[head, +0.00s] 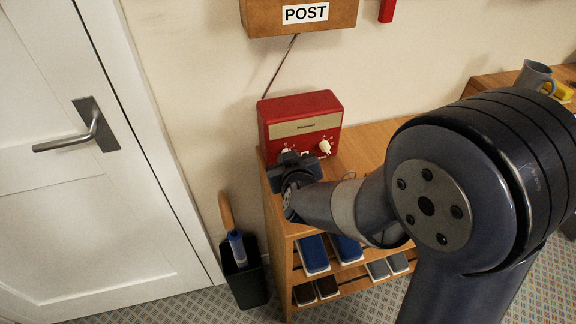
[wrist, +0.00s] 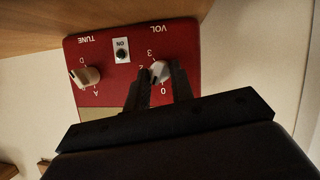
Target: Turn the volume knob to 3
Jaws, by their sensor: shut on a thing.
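A red radio (head: 328,108) stands on the wooden shelf unit, and its front panel fills much of the wrist view (wrist: 112,60), upside down. The pale volume knob (wrist: 159,71) sits below the inverted VOL label, with marks 0, 2 and 3 readable around it. My gripper (wrist: 160,82) is shut on the volume knob, one dark finger on each side. The fingers hide part of the dial, and I cannot tell exactly which mark the knob points to. In the head view my gripper (head: 290,158) is at the radio's left front.
The TUNE knob (wrist: 87,77) and an ON switch (wrist: 122,50) are beside the volume knob. The shelf unit (head: 365,140) has clear top to the right of the radio. A POST box (head: 270,18) hangs above, and an umbrella bin (head: 245,284) stands at left.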

